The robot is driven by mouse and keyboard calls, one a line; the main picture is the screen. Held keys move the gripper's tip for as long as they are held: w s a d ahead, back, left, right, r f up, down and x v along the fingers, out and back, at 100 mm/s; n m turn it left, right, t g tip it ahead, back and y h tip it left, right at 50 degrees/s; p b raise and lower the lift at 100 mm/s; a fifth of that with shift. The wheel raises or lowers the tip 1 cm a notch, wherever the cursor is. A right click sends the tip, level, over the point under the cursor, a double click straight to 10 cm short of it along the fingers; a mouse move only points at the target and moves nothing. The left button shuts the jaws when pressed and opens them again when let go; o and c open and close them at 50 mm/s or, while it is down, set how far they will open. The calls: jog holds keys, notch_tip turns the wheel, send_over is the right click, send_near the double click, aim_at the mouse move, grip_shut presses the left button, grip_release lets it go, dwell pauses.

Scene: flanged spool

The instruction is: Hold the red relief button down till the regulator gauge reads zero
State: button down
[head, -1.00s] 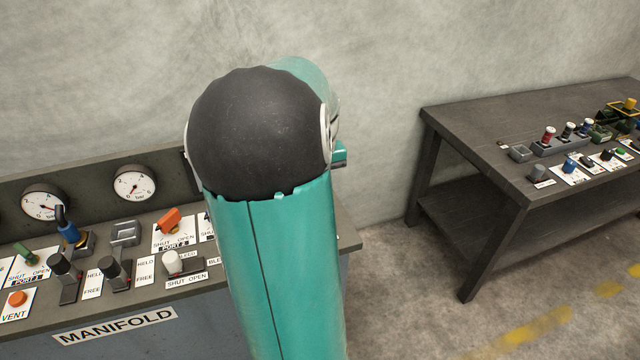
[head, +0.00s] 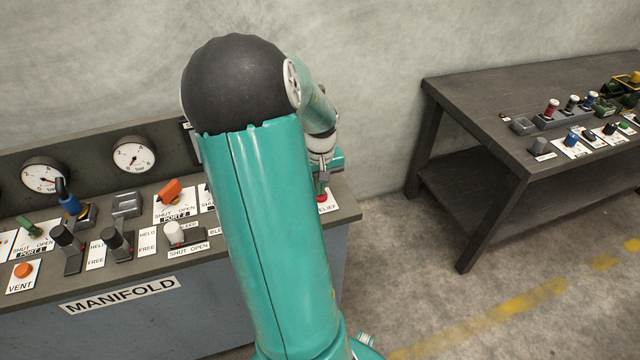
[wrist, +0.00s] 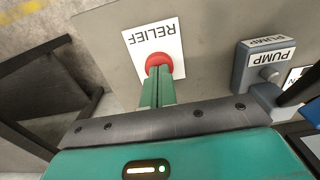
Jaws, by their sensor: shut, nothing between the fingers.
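The red relief button (wrist: 158,62) sits on a white plate lettered RELIEF (wrist: 153,42) in the wrist view. My gripper (wrist: 158,72) is shut and empty, its green fingertips over the near edge of the button. They look to be touching it, but I cannot tell how far it is pressed. In the head view the red button (head: 322,197) shows just below my gripper at the panel's right end. Two round gauges, a left one (head: 43,175) and a right one (head: 134,155), stand at the panel's back. Which is the regulator's is unclear, and my arm hides part of the panel.
A grey PUMP block (wrist: 262,68) with a knob stands right of the button in the wrist view. The MANIFOLD panel holds an orange vent button (head: 23,270), an orange lever (head: 169,191) and several other handles. A dark workbench (head: 480,110) stands at the right, with floor between.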

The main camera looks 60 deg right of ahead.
jog(key=shift+s+f, duration=0.1)
jog(key=shift+f, duration=0.75)
jog(key=shift+a+f, duration=0.25)
jog(key=shift+f, duration=0.15)
dwell(1.1)
jog(key=shift+w+d+r, duration=0.2)
jog(key=shift+w+r, duration=0.1)
jog(key=shift+r, duration=0.1)
notch_tip(320, 180, up, 14)
jog(key=shift+s+d, duration=0.15)
dwell(0.5)
